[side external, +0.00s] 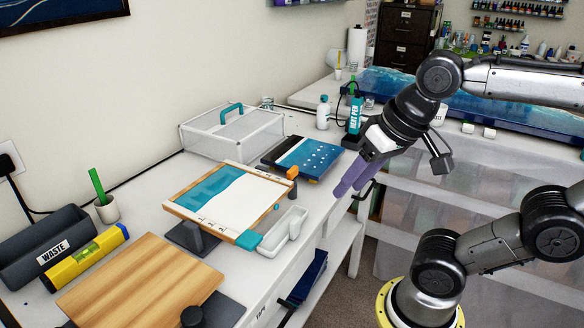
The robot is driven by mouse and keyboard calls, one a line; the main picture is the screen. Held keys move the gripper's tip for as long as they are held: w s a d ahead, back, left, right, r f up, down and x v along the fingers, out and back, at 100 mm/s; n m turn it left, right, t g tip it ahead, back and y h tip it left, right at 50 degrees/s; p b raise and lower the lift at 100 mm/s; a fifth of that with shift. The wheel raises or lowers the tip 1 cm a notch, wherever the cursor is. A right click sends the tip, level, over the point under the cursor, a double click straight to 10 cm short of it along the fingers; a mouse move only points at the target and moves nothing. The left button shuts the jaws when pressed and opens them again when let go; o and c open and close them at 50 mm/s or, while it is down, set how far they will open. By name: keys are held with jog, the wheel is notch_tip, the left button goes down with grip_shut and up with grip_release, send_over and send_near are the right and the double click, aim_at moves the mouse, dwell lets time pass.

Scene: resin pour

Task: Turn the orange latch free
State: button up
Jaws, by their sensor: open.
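A small orange latch (292,172) sits at the back right corner of the wooden-edged board (190,215), on top of a short dark post. The board has a teal and white face and is raised above the table. My gripper (348,189) has purple fingers pointing down and to the left. It is open and appears empty, to the right of the latch and apart from it, near the table's right edge. The gap between the fingers is hard to see from this side.
A white trough (283,232) stands right of the board. A blue and black panel (303,157) lies behind the latch, with a clear case (232,137) to its left and a heat pen bottle (355,114) at the back. A plain wooden board (140,283) lies in front.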

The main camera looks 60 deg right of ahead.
jog(key=w+d+r+m+g, duration=0.1)
jog(key=w+d+r+m, duration=0.1)
jog(key=w+r+m, duration=0.35)
jog(key=m+g, duration=0.4)
jog(key=m, duration=0.4)
send_over(292, 169)
notch_tip(292, 169, down, 5)
notch_tip(292, 169, down, 13)
jog(key=shift+d+f, duration=0.1)
grip_shut()
